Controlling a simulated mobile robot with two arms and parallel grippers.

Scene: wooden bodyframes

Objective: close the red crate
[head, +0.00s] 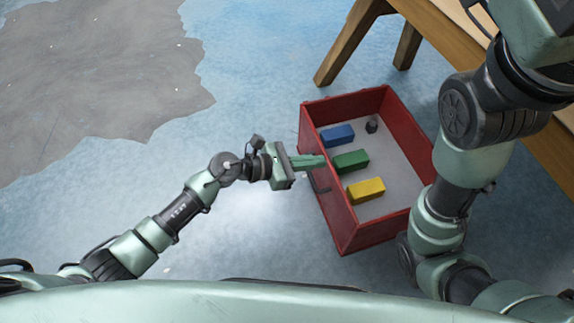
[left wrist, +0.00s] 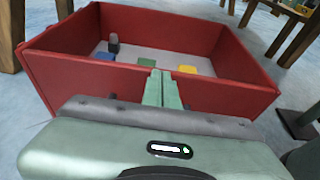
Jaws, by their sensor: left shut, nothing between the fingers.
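The red crate (head: 345,215) stands on the blue floor with its top open; I see no lid. It also shows in the left wrist view (left wrist: 90,78). A dark handle (head: 319,184) is on its left wall. My left gripper (head: 322,161) is shut and empty, its fingertips over the rim of that left wall. In the left wrist view the closed fingers (left wrist: 160,76) overlap the near wall; I cannot tell if they touch it. My right arm passes the crate's right side, and its gripper is out of view.
Inside the crate lie a blue block (head: 337,135), a green block (head: 351,161), a yellow block (head: 366,190) and a small dark object (head: 372,124). A wooden table (head: 440,35) stands behind and right. The floor (head: 240,90) left of the crate is clear.

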